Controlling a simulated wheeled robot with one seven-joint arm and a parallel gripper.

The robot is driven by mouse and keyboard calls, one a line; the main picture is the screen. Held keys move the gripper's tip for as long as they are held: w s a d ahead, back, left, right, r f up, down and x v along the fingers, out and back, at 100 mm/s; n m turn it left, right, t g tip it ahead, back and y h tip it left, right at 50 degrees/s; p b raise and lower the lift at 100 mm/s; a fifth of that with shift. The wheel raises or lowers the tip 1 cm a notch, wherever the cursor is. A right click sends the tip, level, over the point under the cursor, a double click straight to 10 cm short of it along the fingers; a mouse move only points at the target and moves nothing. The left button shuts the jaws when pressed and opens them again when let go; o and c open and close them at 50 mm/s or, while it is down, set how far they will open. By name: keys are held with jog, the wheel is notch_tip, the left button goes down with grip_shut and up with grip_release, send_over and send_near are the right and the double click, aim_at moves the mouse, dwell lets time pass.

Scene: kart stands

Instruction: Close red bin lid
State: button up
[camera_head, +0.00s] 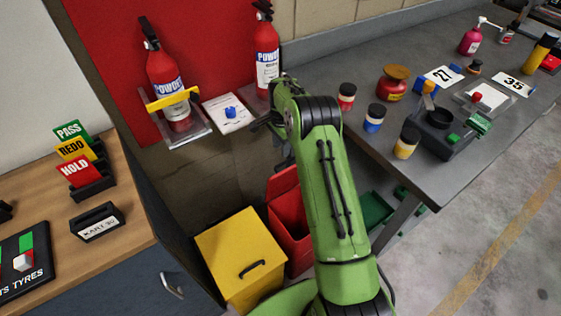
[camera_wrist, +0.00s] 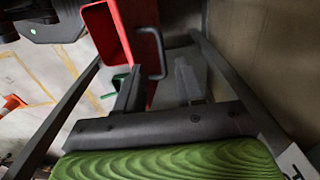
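The red bin (camera_head: 287,222) stands on the floor beside the workbench, partly hidden behind my green arm. Its dark inside shows, so it is open. In the wrist view its red rim (camera_wrist: 101,32) is at the top, and the raised red lid (camera_wrist: 143,38) stands up beside the opening. A black handle (camera_wrist: 157,58) sticks out from the lid. My gripper's two fingers are apart in the wrist view (camera_wrist: 158,78), with nothing between them. The handle shows beyond the gap, and I cannot tell how far. In the head view my gripper is mostly hidden by my arm.
A yellow bin (camera_head: 241,255) with its lid shut stands left of the red bin. The workbench (camera_head: 335,70) with jars is at right, the wooden cabinet (camera_head: 128,190) at left. A shelf with a fire extinguisher (camera_head: 168,90) is on the wall. A green crate (camera_head: 375,208) lies under the bench.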

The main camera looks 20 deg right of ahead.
aim_at(281, 164)
notch_tip(281, 164, down, 8)
jog(key=shift+r+b, duration=0.15)
jog(key=shift+b, duration=0.6)
grip_shut()
